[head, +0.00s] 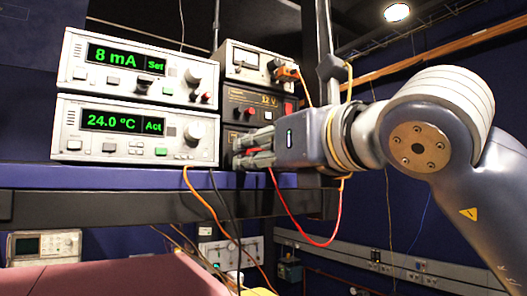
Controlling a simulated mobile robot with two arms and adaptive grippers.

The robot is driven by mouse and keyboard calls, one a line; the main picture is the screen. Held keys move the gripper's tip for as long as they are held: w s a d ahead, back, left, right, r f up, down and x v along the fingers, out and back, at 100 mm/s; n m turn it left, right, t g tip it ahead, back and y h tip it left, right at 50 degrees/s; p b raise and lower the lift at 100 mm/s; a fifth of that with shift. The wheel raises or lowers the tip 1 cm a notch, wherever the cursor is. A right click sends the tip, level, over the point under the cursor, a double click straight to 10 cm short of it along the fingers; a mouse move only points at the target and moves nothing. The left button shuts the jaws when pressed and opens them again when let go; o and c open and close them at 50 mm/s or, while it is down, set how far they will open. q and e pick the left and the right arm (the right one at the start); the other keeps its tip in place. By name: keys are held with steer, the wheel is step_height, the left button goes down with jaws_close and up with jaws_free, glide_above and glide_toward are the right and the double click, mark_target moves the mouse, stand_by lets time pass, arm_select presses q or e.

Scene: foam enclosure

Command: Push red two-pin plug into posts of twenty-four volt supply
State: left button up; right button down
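My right gripper (250,150) reaches in from the right, its fingers in front of the lower part of the right-hand instrument stack. A small red piece, seemingly the red plug (252,151), shows between the fingers, which look closed around it. A red lead (290,213) hangs in a loop just below the gripper. The plug's pins are hidden, and I cannot tell whether they touch any posts. A dark unit behind the fingers is mostly covered; no twenty-four volt label is readable. Above it is a dark supply marked 12 V (258,103). My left gripper is not in view.
Two white instruments, reading 8 mA (118,96) and 24.0 °C (90,146), are stacked left of the gripper. A grey meter unit (243,62) with an orange plug (288,74) tops the right stack. Cables hang over the blue shelf edge (110,179).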

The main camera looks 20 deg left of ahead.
steer(key=c, duration=1.2)
jaws_free()
steer(key=shift+w+a, duration=0.15)
steer(key=shift+a, duration=0.05)
steer(key=shift+o, duration=0.2)
steer(key=v, duration=1.2)
